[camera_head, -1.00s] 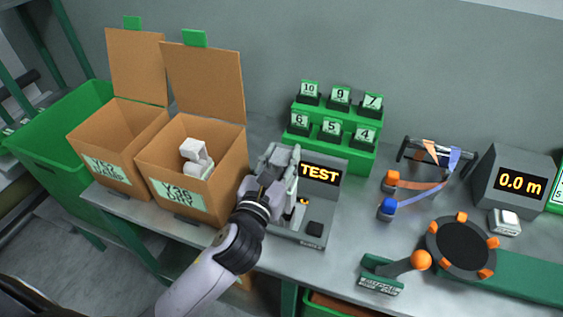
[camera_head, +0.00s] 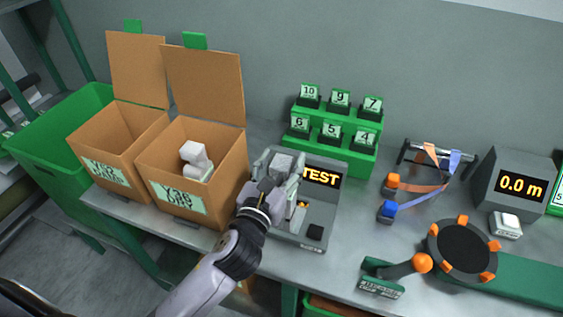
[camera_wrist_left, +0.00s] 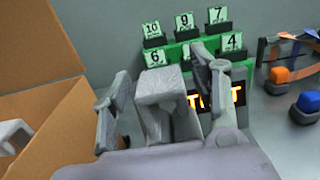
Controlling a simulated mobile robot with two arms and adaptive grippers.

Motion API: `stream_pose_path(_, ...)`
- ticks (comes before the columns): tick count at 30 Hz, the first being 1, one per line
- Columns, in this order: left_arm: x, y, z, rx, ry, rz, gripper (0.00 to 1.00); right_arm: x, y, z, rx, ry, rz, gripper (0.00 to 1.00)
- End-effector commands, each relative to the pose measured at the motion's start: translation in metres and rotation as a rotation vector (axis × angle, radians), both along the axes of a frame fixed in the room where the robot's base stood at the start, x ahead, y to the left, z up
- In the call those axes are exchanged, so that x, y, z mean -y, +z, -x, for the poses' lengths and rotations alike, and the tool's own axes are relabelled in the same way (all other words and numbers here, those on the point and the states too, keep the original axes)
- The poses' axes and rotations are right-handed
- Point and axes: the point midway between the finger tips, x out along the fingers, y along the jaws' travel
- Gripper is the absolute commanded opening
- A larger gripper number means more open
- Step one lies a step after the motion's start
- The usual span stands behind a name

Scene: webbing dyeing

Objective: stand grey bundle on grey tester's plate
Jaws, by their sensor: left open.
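The grey bundle (camera_head: 282,162), a pale folded block, is upright at the left part of the grey tester (camera_head: 314,232), beside its lit TEST display (camera_head: 322,177). My left gripper (camera_head: 275,177) is around it. In the left wrist view, the bundle (camera_wrist_left: 160,90) is between the two spread fingers of my left gripper (camera_wrist_left: 162,75), with gaps on both sides. The bundle's foot and the tester's plate are hidden by the gripper, so I cannot see their contact. My right gripper is not in view.
Two open cardboard boxes (camera_head: 185,198) (camera_head: 90,155) stand left; the nearer holds white bundles (camera_head: 196,160). A green rack with number cards (camera_head: 332,130) is behind the tester. Right are orange and blue clamps (camera_head: 388,210), a round winder (camera_head: 462,248) and a length counter (camera_head: 515,185).

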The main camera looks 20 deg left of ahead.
Motion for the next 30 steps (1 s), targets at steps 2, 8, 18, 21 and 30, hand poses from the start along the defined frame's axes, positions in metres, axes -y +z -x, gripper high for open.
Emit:
stream_pose_path(2, 0.0, 0.001, 0.0, 0.0, 0.0, 0.0, 0.55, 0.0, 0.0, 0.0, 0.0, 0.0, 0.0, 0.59)
stream_pose_path(8, 0.0, 0.001, 0.018, -0.002, -0.002, -0.001, 0.55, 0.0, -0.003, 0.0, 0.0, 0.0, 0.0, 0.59)
stream_pose_path(18, -0.003, 0.0, 0.093, -0.003, -0.001, 0.001, 0.55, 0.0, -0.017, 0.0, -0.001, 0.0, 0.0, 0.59)
stream_pose_path(21, -0.004, 0.001, 0.106, -0.003, 0.0, 0.002, 0.55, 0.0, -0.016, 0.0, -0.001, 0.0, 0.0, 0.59)
stream_pose_path(30, -0.004, 0.003, 0.12, 0.001, 0.0, 0.0, 0.55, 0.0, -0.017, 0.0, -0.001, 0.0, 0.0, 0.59)
